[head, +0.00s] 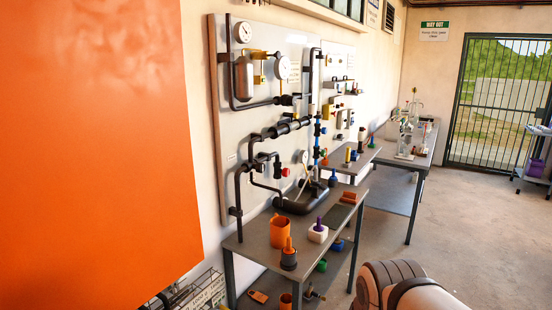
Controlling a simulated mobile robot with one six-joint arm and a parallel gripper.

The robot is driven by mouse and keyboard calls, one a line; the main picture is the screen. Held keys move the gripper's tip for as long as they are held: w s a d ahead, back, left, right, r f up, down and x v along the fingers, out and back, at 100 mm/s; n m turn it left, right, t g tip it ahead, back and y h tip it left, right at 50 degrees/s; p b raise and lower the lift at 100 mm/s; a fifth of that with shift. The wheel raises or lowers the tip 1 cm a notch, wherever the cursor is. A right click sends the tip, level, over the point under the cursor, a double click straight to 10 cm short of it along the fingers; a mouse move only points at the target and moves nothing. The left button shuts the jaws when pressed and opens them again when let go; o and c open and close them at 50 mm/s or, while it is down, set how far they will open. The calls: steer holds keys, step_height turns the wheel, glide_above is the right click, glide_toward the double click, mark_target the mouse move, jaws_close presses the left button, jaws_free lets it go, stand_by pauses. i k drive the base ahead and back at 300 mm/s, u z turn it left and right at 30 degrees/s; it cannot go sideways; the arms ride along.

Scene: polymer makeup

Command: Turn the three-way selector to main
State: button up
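A pale wall panel (235,135) carries dark pipes, round gauges and several valves. I cannot tell for sure which fitting is the three-way selector, and no main label can be read at this size. A red knob (284,172) sits on the lower pipework. Yellow fittings (259,80) sit near the upper gauge (283,68), and more yellow parts show on the panel farther right. Blue collars (317,130) ring a vertical pipe. My gripper is not in view, so its state does not show.
A large orange surface hides the left side. A grey table (262,238) under the panel bears an orange cup (280,230), a white block with a purple top (318,232) and a black tray (300,205). Farther benches line the wall. Open floor (455,225) lies to the right.

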mark_target(260, 168)
steer(key=z, duration=0.15)
steer(key=i, duration=1.55)
steer(key=u, duration=0.25)
